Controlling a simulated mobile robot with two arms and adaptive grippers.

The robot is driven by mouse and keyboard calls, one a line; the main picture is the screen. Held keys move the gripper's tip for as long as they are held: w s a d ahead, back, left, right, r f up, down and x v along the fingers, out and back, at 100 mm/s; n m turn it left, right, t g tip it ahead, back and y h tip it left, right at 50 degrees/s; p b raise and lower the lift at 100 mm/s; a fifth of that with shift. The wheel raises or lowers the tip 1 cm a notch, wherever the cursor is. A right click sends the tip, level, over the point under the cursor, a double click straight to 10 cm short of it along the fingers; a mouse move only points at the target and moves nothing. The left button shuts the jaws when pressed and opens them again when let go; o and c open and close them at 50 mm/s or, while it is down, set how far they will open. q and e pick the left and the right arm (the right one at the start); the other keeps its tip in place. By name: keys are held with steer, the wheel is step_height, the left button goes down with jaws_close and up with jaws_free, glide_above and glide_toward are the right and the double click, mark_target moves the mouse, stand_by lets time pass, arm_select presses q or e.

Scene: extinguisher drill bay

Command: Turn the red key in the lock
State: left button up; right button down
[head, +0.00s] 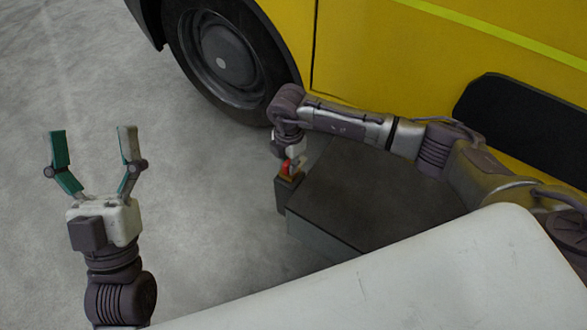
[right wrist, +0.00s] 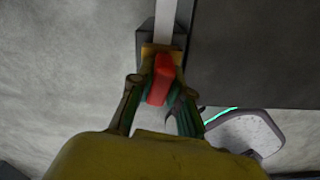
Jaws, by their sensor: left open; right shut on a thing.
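The red key (right wrist: 159,80) stands at the brass-coloured lock (right wrist: 147,50) in the right wrist view. It shows small in the head view (head: 286,168), at the front of a dark box. My right gripper (right wrist: 160,88) is shut on the red key, with one finger on each side of it. In the head view, my right gripper (head: 290,158) reaches down over the lock and partly hides the key. How far the key is turned cannot be told. My left gripper (head: 90,132) is open, empty and pointing up, well left of the lock.
The dark grey box (head: 365,195) lies beside the lock, under my right arm. A yellow vehicle (head: 400,55) with a black wheel (head: 222,58) stands behind. The concrete floor (head: 215,190) between my left gripper and the box is clear.

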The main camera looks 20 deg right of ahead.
steer(key=shift+m+p, duration=0.5)
steer(key=shift+m, duration=0.4)
arm_select(q)
steer(key=w+f+g+y+p, duration=0.1)
steer(key=w+f+g+y, duration=0.1)
steer(key=w+f+g, duration=0.2)
steer(key=shift+w+f+g, duration=0.25)
steer(key=shift+f+g, duration=0.85)
steer(key=shift+f, duration=0.95)
arm_select(e)
steer(key=shift+m, duration=0.7)
arm_select(q)
steer(key=shift+f+y, duration=0.2)
steer(key=shift+y, duration=0.1)
arm_select(e)
steer(key=shift+p, duration=0.35)
steer(key=shift+m+p, duration=0.3)
steer(key=shift+m, duration=0.2)
steer(key=shift+m+p, duration=0.35)
steer(key=shift+m, duration=0.15)
arm_select(q)
step_height(320, 180, down, 8)
steer(key=a+g+y, duration=0.1)
steer(key=g, duration=0.4)
steer(key=shift+s+a+r+y, duration=0.2)
steer(key=shift+s+y, duration=0.1)
steer(key=shift+s, duration=0.15)
